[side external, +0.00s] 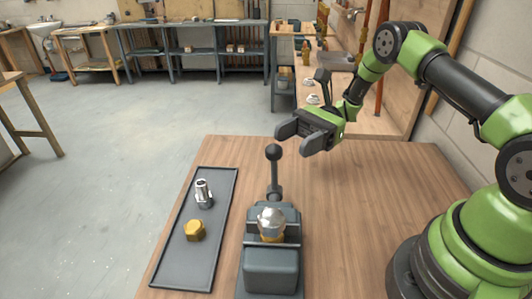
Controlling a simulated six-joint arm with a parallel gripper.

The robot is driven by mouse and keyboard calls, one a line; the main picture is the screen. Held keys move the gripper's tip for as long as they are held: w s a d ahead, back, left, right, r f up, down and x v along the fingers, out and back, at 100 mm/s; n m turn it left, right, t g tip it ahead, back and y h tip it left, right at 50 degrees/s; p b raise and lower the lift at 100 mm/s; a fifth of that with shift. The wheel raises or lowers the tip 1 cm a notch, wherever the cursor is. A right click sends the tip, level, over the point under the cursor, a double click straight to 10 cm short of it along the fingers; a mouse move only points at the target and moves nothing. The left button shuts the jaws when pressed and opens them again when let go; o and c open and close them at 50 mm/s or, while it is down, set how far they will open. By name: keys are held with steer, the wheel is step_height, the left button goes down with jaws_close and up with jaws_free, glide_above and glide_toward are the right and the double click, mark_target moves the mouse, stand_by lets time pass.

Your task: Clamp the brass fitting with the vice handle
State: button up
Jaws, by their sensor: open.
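The grey vice (270,268) stands on the wooden bench. A fitting with a shiny silvery top (271,221) and a brass-coloured lower edge (271,238) sits upright between its jaws; I cannot tell how tightly the jaws hold it. The vice handle (274,172), a dark bar with a ball end, stands upright behind the fitting. My gripper (299,137) is open and empty, its fingers pointing left, to the right of the handle's ball and slightly higher in the picture. It looks apart from the handle.
A dark tray (180,262) lies left of the vice, holding a brass hex piece (194,231) and a silvery fitting (203,193). The bench (350,210) is clear right of the vice, up to my base. Workbenches stand farther back.

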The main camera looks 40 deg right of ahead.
mark_target(267, 154)
steer(key=a, duration=0.7)
steer(key=shift+a, duration=0.3)
